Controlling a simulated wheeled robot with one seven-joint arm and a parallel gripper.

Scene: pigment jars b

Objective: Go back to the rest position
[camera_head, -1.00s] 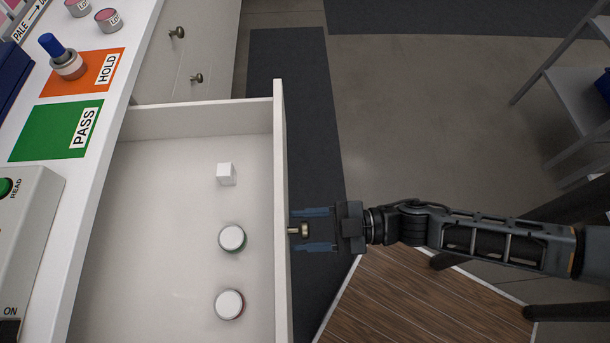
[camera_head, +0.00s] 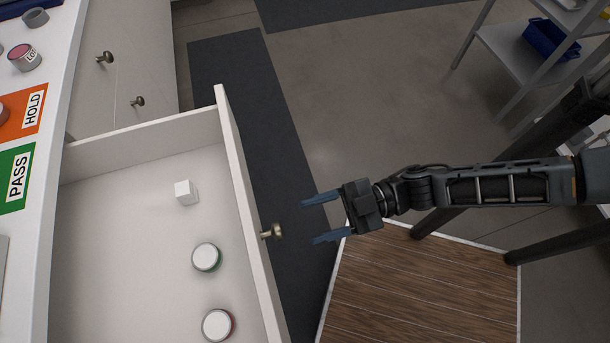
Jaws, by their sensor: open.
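My gripper (camera_head: 321,219) is open and empty, over the floor just to the right of the open drawer's front. Its two blue fingers point left toward the brass drawer knob (camera_head: 272,231) and stand clear of it. The white drawer (camera_head: 130,228) is pulled out. Inside it are a small white cube (camera_head: 186,192), a white-lidded jar with a green edge (camera_head: 206,257) and a white-lidded jar with a red edge (camera_head: 218,325).
A counter on the left carries an orange HOLD mat (camera_head: 20,122), a green PASS mat (camera_head: 14,190) and a pink-topped jar (camera_head: 25,57). A wood-grained top (camera_head: 420,290) lies below my arm. A grey shelf (camera_head: 515,55) with a blue bin (camera_head: 550,38) stands at top right.

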